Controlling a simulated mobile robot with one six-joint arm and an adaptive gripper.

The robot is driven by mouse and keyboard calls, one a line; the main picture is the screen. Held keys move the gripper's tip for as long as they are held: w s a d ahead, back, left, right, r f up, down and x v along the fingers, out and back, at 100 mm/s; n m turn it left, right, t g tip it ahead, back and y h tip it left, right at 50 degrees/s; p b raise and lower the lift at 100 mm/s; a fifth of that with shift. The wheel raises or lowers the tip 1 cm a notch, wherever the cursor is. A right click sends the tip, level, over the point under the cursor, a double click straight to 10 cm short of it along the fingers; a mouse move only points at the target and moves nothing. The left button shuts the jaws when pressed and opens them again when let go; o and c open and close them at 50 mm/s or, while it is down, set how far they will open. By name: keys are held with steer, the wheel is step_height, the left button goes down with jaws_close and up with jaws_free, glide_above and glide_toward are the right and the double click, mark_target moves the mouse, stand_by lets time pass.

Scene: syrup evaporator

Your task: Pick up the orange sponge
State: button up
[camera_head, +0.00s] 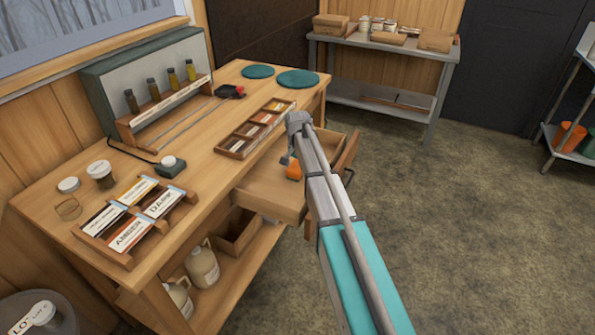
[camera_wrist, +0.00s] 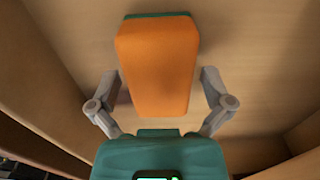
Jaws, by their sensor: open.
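The orange sponge (camera_wrist: 158,70) lies in the open wooden drawer (camera_head: 262,192), with a thin green layer at its far end in the wrist view. In the head view only a small orange part of the sponge (camera_head: 294,170) shows beside my arm. My gripper (camera_wrist: 163,88) is open, with one finger on each side of the sponge's near half. In the head view my gripper (camera_head: 289,157) reaches down into the drawer and is partly hidden by my arm.
Drawer walls stand close on both sides. The workbench (camera_head: 200,150) above holds a compartment tray (camera_head: 257,128), a label rack (camera_head: 132,222), sample bottles (camera_head: 153,89) and two green discs (camera_head: 297,78). Jugs (camera_head: 202,265) stand on the shelf below. The floor to the right is clear.

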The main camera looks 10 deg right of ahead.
mark_target(297, 165)
stand_by(0.3)
steer(key=c, duration=1.1)
steer(key=shift+c, duration=0.2)
steer(key=shift+r, duration=0.15)
step_height(297, 165, up, 3)
steer(key=p, duration=0.3)
steer(key=s+r+p, duration=0.9)
steer(key=s+p, duration=0.1)
steer(key=s, duration=0.4)
steer(key=shift+r, duration=0.35)
